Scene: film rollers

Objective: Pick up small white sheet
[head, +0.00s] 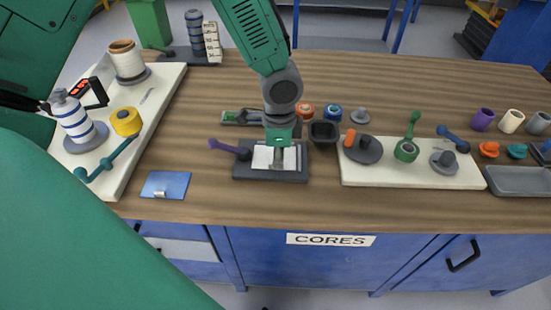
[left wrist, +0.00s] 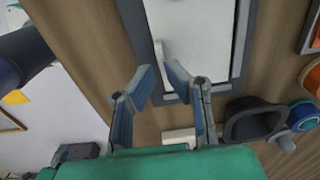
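The small white sheet (head: 262,158) lies on a dark grey tray (head: 271,176) near the table's front edge in the head view. My left gripper (head: 279,160) reaches down from above, over the middle of the sheet, and hides part of it. In the left wrist view the sheet (left wrist: 200,35) fills the upper middle, framed by the tray's rim (left wrist: 241,45). The left gripper's two fingers (left wrist: 159,70) are apart beside the sheet's lower left edge, with a thin white upright edge near their tips. I cannot tell whether they touch it. My right gripper is not identifiable in the head view.
A purple handle (head: 228,146) sits left of the tray and a dark cup (head: 323,134) stands at its upper right. A white board with rollers (head: 410,175) lies to the right. A blue plate (head: 166,185) lies to the left. Bare wood shows along the front edge.

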